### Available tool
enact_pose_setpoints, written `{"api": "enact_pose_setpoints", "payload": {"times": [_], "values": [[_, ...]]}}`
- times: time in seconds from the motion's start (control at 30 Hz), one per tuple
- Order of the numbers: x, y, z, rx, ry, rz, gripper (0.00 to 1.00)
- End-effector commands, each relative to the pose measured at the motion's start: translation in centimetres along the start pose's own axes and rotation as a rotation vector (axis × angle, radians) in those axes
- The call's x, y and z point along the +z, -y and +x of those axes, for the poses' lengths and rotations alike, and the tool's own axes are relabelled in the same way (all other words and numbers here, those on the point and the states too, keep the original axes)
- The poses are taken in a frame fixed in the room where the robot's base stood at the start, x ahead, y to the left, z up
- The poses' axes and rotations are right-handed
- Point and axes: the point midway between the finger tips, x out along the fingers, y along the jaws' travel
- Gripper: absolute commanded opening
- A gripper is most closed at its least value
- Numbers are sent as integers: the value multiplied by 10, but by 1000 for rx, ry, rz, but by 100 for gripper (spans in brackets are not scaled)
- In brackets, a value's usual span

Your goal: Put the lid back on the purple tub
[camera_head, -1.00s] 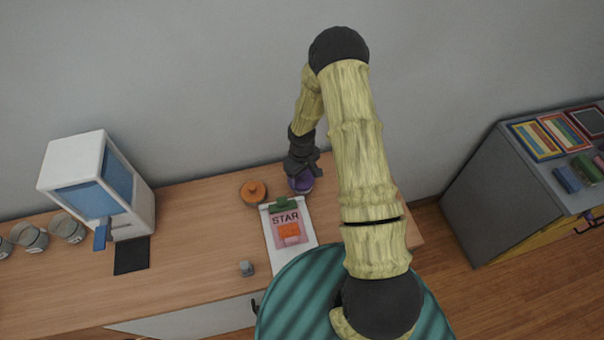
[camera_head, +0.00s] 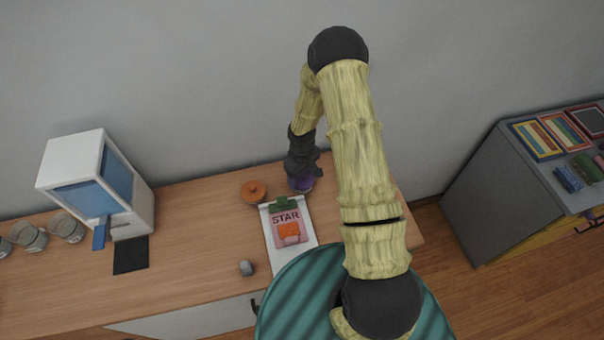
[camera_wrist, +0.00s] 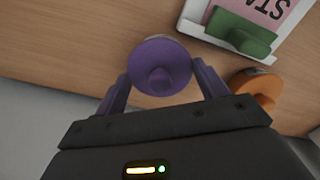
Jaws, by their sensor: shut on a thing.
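The purple lid (camera_wrist: 172,55), a round disc with a raised knob, sits between the two purple fingers of my gripper (camera_wrist: 161,70) in the wrist view. My gripper is shut on this lid, one finger at each side of it. A thin pale rim shows just past the lid's far edge. In the head view, the purple tub (camera_head: 301,185) stands on the wooden desk, directly below my gripper (camera_head: 303,174). My gripper and wrist hide most of the tub and lid there. I cannot tell whether the lid is seated on the tub.
An orange lidded tub (camera_head: 253,191) stands just left. A clipboard (camera_head: 309,230) with a green clip lies in front. Wall behind.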

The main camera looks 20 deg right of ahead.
Motion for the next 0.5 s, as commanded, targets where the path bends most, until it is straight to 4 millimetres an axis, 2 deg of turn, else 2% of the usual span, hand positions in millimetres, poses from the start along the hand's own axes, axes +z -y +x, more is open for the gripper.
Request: {"api": "enact_pose_setpoints", "payload": {"times": [0.17,0.2,0.3,0.33,0.5], "values": [[0,0,0,0,0,0,51],[0,0,0,0,0,0,74],[0,0,0,0,0,1,94],[0,0,0,0,0,1,98],[0,0,0,0,0,1,98]]}}
